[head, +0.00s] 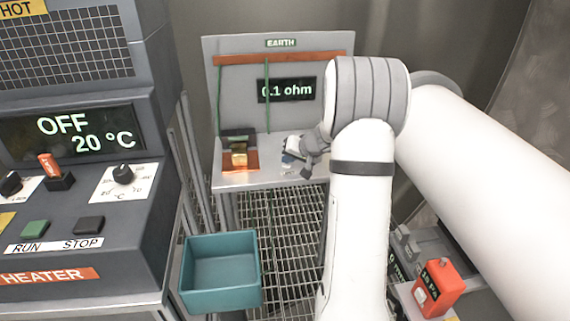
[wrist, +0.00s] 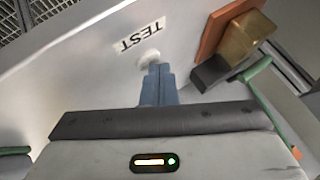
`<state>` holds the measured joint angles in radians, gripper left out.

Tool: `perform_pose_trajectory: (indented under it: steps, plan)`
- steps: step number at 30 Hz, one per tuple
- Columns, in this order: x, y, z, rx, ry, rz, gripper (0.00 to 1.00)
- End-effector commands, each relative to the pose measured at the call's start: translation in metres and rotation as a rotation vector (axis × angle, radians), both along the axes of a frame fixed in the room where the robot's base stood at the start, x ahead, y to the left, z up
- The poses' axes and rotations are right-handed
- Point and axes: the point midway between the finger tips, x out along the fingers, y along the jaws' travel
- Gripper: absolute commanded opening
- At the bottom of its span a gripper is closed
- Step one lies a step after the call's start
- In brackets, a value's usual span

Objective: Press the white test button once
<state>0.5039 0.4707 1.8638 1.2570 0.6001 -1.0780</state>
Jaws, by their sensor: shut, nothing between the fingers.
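The white test button (wrist: 148,57) shows in the wrist view, beside a white label reading TEST (wrist: 138,38), upside down there. My gripper (wrist: 157,70) is shut, with its blue-grey fingertips right at the button and covering part of it. I cannot tell whether they touch it. In the head view my gripper (head: 289,159) is low over the shelf of the EARTH station (head: 232,180); my arm hides part of the shelf, and the button cannot be made out there. The station's display (head: 286,90) reads 0.1 ohm.
A brass block on an orange and black mount (head: 239,158) stands on the shelf, left of my gripper; it also shows in the wrist view (wrist: 243,42). A teal bin (head: 221,298) is below. The heater panel (head: 70,200) is at left. A red device (head: 438,287) is at lower right.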

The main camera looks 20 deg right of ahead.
Motion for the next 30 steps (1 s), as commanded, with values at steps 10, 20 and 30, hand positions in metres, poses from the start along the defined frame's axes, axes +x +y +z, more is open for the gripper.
perform_pose_trajectory:
  steps: [10, 20, 30]
  plan:
    - [0.0, 0.0, 0.015, -0.001, 0.0, 0.001, 0.0]
    - [0.0, 0.0, 0.017, 0.0, 0.001, 0.001, 0.0]
    - [0.0, 0.0, 0.039, -0.001, 0.0, 0.001, 0.0]
